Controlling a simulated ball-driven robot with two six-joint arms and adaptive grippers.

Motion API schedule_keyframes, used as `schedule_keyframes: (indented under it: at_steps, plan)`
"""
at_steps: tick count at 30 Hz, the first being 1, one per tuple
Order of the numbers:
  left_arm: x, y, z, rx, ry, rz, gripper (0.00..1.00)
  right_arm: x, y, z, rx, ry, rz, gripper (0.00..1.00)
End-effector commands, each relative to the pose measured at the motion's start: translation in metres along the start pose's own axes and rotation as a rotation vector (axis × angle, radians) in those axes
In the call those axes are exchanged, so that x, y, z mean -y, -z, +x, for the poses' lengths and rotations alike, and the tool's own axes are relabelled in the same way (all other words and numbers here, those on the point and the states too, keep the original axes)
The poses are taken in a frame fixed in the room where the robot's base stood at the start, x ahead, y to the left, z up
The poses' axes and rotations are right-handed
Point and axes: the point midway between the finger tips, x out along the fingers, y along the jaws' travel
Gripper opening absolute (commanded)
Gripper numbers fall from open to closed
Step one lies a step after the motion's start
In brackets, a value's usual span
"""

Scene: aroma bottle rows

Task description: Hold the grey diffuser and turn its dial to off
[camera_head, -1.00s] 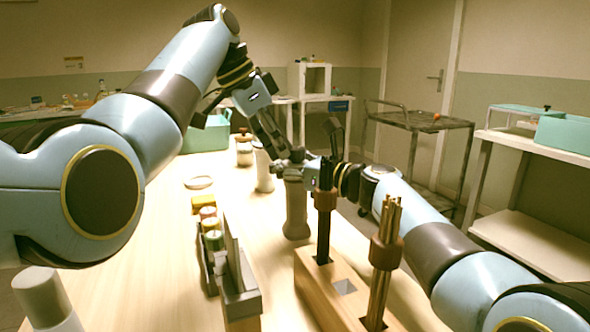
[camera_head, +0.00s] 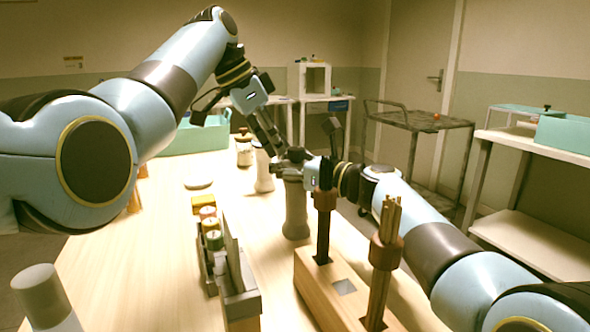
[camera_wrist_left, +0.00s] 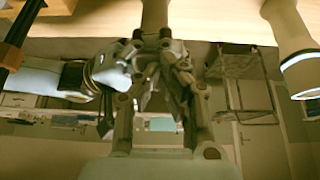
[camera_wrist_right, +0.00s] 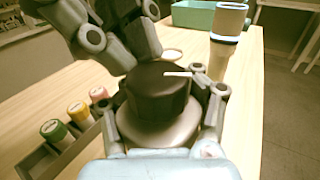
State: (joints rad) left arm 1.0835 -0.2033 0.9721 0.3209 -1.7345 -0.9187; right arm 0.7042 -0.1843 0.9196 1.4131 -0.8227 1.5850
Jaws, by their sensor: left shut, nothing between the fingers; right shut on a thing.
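The grey diffuser (camera_head: 296,212) stands upright on the table, with a narrow waist and wide foot. Its dark round dial (camera_wrist_right: 155,100) is on top in the right wrist view, with a white pointer mark (camera_wrist_right: 178,74) toward the upper right. My right gripper (camera_head: 308,172) is shut on the diffuser's upper part, its fingers on both sides in the right wrist view (camera_wrist_right: 168,115). My left gripper (camera_head: 283,155) is shut and empty, tilted down at the dial's far-left edge; I cannot tell if it touches. The diffuser also shows at the top of the left wrist view (camera_wrist_left: 155,14).
A pale bottle (camera_head: 264,175) and a jar (camera_head: 243,150) stand behind. A dark rack (camera_head: 207,262) with small coloured-capped bottles is left of the diffuser. A wooden block (camera_head: 312,282) holding reed bundles is in front. A green bin (camera_head: 200,138) is at the back. The left table is mostly clear.

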Motion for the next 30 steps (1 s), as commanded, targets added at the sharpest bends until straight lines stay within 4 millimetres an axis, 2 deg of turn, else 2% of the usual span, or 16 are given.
schedule_keyframes:
  at_steps: [21,30]
  plan:
    - [0.003,-0.006,-0.006,-0.001,0.001,0.000,0.00,0.000,0.000,0.000,0.000,0.001,0.000,0.00]
    - [0.003,0.009,-0.033,-0.001,0.002,0.001,0.00,0.000,0.000,0.000,0.000,0.001,0.000,0.00]
